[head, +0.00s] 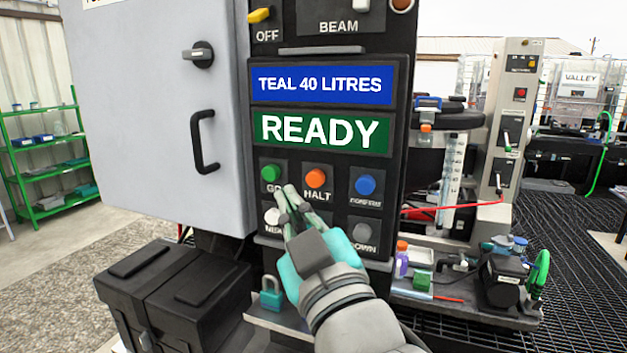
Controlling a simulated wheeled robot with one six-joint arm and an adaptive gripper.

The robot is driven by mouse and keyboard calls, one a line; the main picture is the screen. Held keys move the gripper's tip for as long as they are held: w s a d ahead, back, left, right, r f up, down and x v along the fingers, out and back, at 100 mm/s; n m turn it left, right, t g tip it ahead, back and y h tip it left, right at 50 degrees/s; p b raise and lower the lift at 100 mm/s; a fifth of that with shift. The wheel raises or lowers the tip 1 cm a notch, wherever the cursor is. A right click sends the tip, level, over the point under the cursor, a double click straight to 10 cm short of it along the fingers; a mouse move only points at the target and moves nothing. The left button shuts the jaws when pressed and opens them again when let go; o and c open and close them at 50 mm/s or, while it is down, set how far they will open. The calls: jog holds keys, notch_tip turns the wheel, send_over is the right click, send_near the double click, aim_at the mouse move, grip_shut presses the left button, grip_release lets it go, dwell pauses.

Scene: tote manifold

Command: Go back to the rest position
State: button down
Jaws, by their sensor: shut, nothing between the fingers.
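My gripper (291,202) is in the middle of the head view, in front of the lower part of a black control panel (327,156). Its fingers are shut with nothing between them, and the tips point up at the button rows. The tips are close to the green GO button (269,173) and the orange HALT button (315,178); I cannot tell whether they touch the panel. A white button (272,216) shows left of the fingers and its label is partly covered. The panel's screens read TEAL 40 LITRES (322,85) and READY (322,132).
A grey cabinet (160,110) with a black handle (202,142) stands left of the panel. A black case (175,295) and a teal padlock (270,294) are low at the left. A cluttered shelf (455,308) with a pump (503,280) juts out at the right. Green shelving (45,165) stands far left.

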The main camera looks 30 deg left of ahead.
dwell(0.5)
jog(key=w+d+f+m+t+h, duration=0.1)
jog(key=w+d+f+m+h, duration=0.15)
jog(key=d+f, duration=0.55)
jog(key=w+d+f+m+t+h, duration=0.1)
jog(key=d+f+m+t+h, duration=0.2)
jog(key=f, duration=0.8)
jog(key=w+d+f+m+h, duration=0.1)
jog(key=d+f+m+h, duration=0.1)
jog(key=d+f, duration=0.65)
jog(key=s+d+f+m+t+h, duration=0.1)
jog(key=s+d+f+m+h, duration=0.1)
jog(key=s+d+f, duration=0.35)
jog(key=s+d+f+m+h, duration=0.2)
jog(key=d+f+h, duration=0.1)
jog(key=d+f, duration=0.4)
jog(key=s+d+f+m+h, duration=0.1)
jog(key=s+d, duration=0.3)
jog(key=s, duration=0.4)
jog(key=s+d+f+m+g+h, duration=0.1)
jog(key=s+d+f+m+h, duration=0.1)
jog(key=s, duration=0.7)
jog(key=s+d+f+m+h, duration=0.2)
jog(key=s+d+f, duration=0.2)
jog(key=s, duration=0.4)
jog(key=shift+s+d+g, duration=0.35)
jog(key=shift+d+g, duration=0.05)
jog(key=shift+d, duration=0.45)
jog(key=shift+a+h, duration=0.15)
jog(key=shift+h, duration=0.1)
